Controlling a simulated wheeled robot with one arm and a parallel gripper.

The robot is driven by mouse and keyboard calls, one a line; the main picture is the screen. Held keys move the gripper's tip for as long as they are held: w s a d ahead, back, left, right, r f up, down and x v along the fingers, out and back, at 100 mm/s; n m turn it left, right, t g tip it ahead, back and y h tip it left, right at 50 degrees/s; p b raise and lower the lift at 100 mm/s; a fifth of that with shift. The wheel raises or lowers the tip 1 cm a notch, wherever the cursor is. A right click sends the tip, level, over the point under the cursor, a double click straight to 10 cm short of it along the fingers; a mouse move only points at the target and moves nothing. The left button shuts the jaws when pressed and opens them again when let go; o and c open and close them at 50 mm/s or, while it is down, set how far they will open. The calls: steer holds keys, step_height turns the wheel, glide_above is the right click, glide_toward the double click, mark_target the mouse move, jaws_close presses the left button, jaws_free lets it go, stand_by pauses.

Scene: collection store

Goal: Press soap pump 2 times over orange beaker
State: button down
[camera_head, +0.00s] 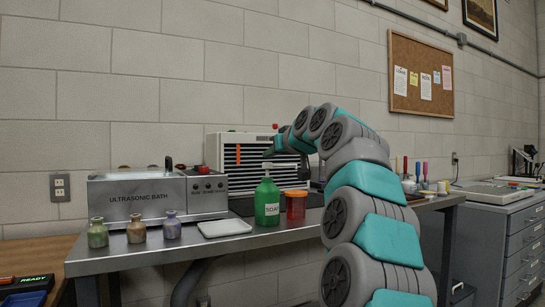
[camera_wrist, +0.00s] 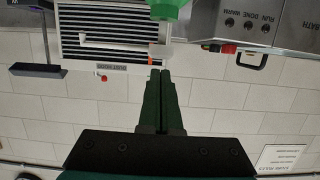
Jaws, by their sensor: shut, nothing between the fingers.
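The green soap pump bottle (camera_head: 267,205), labelled SOAP, stands upright on the steel bench; part of its green body also shows at the top edge of the wrist view (camera_wrist: 168,8). The orange beaker (camera_head: 295,207) stands just right of the bottle, close beside it. My gripper (camera_head: 268,153) is above the bottle, near the pump head; I cannot tell whether it touches it. In the wrist view its two dark fingers (camera_wrist: 160,74) are together with nothing between them. The beaker is not clear in the wrist view.
An ultrasonic bath (camera_head: 150,197) stands left on the bench (camera_head: 190,248), with several small bottles (camera_head: 136,229) and a white tray (camera_head: 224,227) in front. A slatted white unit (camera_head: 225,150) stands behind the soap. Upright coloured-handled tools (camera_head: 405,167) are at right, beyond my arm.

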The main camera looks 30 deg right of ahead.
steer(key=r+b+v, duration=0.1)
steer(key=v, duration=0.9)
steer(key=shift+r, duration=0.3)
steer(key=shift+d, duration=0.1)
stand_by(1.9)
steer(key=shift+r+b, duration=0.95)
steer(key=shift+b, duration=0.05)
